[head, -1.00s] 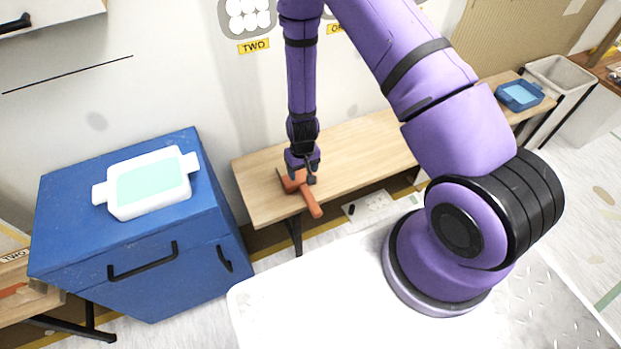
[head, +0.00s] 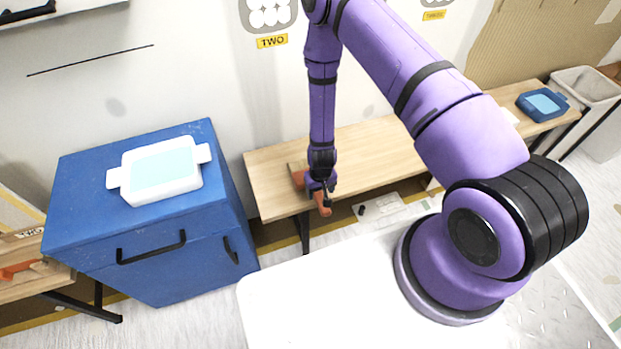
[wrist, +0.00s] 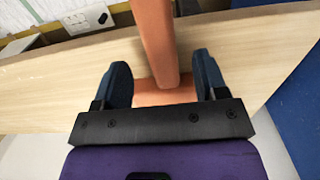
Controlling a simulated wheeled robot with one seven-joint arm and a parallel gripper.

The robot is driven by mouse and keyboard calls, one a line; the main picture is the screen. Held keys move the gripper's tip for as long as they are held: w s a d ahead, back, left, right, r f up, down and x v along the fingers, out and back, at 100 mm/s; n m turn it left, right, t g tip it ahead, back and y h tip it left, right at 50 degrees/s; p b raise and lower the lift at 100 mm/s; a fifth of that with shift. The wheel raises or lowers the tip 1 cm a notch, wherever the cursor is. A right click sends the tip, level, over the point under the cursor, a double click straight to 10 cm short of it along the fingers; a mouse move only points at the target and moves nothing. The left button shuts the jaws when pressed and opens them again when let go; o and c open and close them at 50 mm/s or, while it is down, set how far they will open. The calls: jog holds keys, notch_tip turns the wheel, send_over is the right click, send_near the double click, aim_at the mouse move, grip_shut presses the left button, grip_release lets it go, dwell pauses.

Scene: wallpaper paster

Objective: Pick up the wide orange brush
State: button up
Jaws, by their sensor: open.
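The wide orange brush (head: 298,177) lies on the wooden bench (head: 370,150), partly hidden behind my gripper in the head view. In the wrist view the orange brush (wrist: 155,40) has its handle running up out of the picture, with its wider part low between the fingers. My gripper (wrist: 163,78) is open, with one dark finger on each side of the brush and a gap visible at both sides. In the head view my gripper (head: 322,190) is over the brush at the bench's front edge. Whether the fingers touch the brush cannot be told.
A blue cabinet (head: 150,240) stands left of the bench with a white tray (head: 165,170) on top. A blue tray (head: 542,104) sits at the bench's far right end. Another orange tool (head: 20,270) lies at the far left. The bench's middle is mostly clear.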

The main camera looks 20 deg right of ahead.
aim_at(320, 196)
jog(key=shift+s+f, duration=0.1)
jog(key=shift+f, duration=1.85)
jog(key=c, duration=1)
jog(key=shift+r, duration=0.1)
jog(key=shift+r, duration=0.8)
notch_tip(320, 196, up, 2)
jog(key=shift+a+r, duration=0.1)
jog(key=s+a, duration=0.2)
jog(key=s, duration=0.2)
jog(key=s+a, duration=0.3)
jog(key=s, duration=0.2)
jog(key=s+a+r, duration=0.1)
jog(key=s+a, duration=0.2)
jog(key=s, duration=0.2)
